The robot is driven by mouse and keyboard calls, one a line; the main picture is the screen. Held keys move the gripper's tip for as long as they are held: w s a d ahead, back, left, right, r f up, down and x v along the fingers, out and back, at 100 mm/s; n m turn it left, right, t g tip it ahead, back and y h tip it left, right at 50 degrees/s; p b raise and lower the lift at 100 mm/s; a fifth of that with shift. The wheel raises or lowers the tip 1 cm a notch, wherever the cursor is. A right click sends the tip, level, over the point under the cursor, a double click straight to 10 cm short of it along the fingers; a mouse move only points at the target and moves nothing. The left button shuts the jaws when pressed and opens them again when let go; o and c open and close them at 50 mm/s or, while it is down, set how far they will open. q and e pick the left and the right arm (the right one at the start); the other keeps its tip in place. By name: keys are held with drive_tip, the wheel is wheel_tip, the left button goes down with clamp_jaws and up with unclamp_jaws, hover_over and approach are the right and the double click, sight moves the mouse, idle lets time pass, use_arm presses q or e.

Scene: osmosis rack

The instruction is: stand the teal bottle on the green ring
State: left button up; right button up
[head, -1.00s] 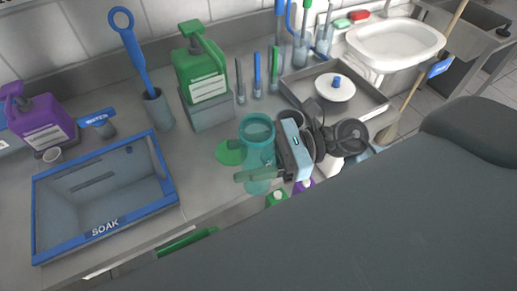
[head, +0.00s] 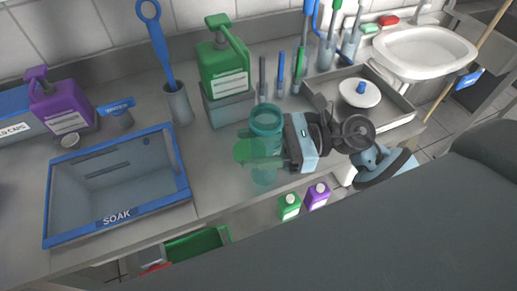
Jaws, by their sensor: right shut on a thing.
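The teal bottle (head: 266,120) is see-through and roughly upright in the head view. My right gripper (head: 266,155) reaches in from the right and is shut on the bottle's middle. The green ring (head: 243,150) is a flat green disc on the counter, just left of the bottle. The bottle and a finger cover its right part in the picture. I cannot tell how high the bottle's base is above the counter. My left gripper is not in view.
A grey block (head: 229,109) with a green jug (head: 223,70) stands behind the ring. A blue-rimmed soak basin (head: 117,218) is at left. A metal tray (head: 397,113) with a white lid lies at right. Small green and purple bottles (head: 317,197) sit below the counter's front edge.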

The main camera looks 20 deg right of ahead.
drive_tip(key=shift+w+f, duration=0.25)
drive_tip(key=shift+w, duration=0.25)
drive_tip(key=shift+w+f, duration=0.2)
drive_tip(key=shift+w, duration=0.3)
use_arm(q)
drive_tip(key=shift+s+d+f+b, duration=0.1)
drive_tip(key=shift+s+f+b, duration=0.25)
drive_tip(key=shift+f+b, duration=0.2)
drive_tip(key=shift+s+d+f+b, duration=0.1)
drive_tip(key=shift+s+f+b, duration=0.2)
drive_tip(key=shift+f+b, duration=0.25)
use_arm(e)
drive_tip(key=w, duration=0.6)
drive_tip(key=shift+w+a+f, duration=0.15)
drive_tip(key=shift+w+f, duration=0.25)
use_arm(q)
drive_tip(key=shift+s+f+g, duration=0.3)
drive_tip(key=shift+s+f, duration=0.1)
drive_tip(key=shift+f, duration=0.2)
use_arm(e)
drive_tip(key=shift+f, duration=0.4)
drive_tip(key=o, duration=1.5)
